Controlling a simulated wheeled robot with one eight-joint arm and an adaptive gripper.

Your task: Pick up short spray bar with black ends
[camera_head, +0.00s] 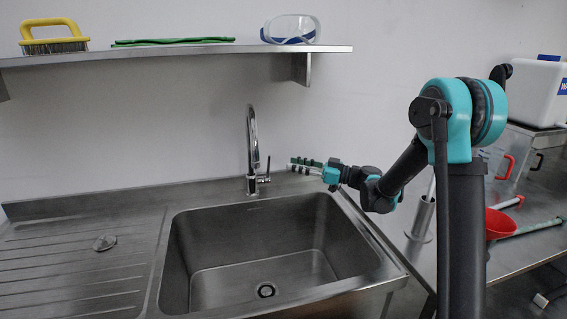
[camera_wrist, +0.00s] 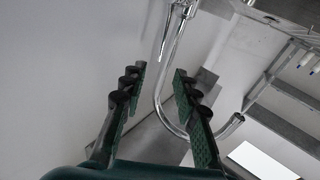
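I cannot make out a short spray bar with black ends in either view. My gripper (camera_head: 304,166) is above the back right corner of the sink, pointing left toward the tap. In the wrist view its two fingers (camera_wrist: 160,76) are spread apart with nothing between them. Neither shows black ends.
The chrome tap (camera_head: 253,150) stands just left of my gripper, above the steel sink (camera_head: 215,255). A shelf (camera_head: 180,52) holds a brush, green cloth and goggles. A red funnel (camera_head: 499,224), steel cylinder (camera_head: 421,218) and white container (camera_head: 537,90) are at the right.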

